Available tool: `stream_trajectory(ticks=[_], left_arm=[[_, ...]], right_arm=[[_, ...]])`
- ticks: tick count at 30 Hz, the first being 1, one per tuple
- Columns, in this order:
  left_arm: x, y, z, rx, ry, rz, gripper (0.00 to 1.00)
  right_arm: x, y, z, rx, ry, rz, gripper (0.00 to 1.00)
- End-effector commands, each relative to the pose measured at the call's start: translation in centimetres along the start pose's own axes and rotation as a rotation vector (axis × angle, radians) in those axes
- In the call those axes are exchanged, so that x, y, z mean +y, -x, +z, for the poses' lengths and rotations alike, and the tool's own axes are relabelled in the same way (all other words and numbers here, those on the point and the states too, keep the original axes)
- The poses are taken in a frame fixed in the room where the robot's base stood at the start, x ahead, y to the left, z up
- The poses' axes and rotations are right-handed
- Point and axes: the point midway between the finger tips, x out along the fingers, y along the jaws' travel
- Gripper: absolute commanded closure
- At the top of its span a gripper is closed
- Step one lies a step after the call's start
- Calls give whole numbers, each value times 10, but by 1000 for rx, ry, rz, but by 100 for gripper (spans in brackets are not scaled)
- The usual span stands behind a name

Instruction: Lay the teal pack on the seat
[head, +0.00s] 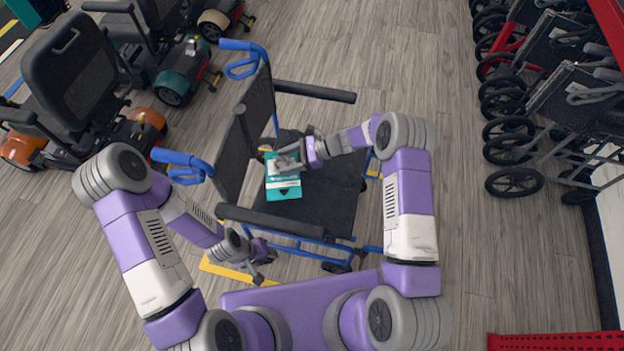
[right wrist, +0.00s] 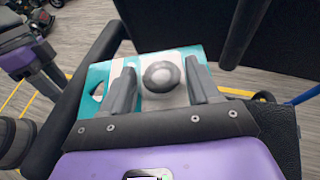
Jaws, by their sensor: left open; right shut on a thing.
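The teal pack (head: 284,188) has a white band and lies over the part of the black seat (head: 335,205) nearest the backrest. My right gripper (head: 289,162) is shut on the pack. In the right wrist view, the fingers (right wrist: 160,68) stand either side of a pale part with a grey round knob, and the teal pack (right wrist: 97,84) shows around them. I cannot tell whether its underside touches the seat. My left gripper (head: 262,268) is open and empty, low beside the chair's near side, outside the armrest.
The blue-framed chair has a dark backrest (head: 236,150) on the left and armrests (head: 314,91) (head: 270,222) on both sides. Scooters (head: 75,85) stand at upper left. Folded wheeled frames (head: 545,100) line the right. The floor (head: 480,250) between is clear.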

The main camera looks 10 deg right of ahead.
Motion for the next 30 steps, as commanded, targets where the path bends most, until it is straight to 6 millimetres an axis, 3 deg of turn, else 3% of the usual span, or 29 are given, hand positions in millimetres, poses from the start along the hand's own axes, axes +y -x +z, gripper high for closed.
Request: stream_trajectory(ticks=[3,6,11,18,22,30], left_arm=[[0,-1,0,0,0,0,55],[0,-2,0,0,0,0,55],[-1,-2,0,0,0,0,55],[-1,-3,0,0,0,0,55],[-1,-3,0,0,0,0,55],[-7,-19,-1,0,0,0,55]], right_arm=[[-35,15,-22,-4,-122,-273,70],[-55,29,-45,-6,-203,-463,70],[-72,49,-84,-7,-298,-688,70],[-73,73,-147,-8,-401,-938,70],[-66,80,-173,-8,-431,-1024,70],[-61,70,-216,-6,-439,-1064,70]])
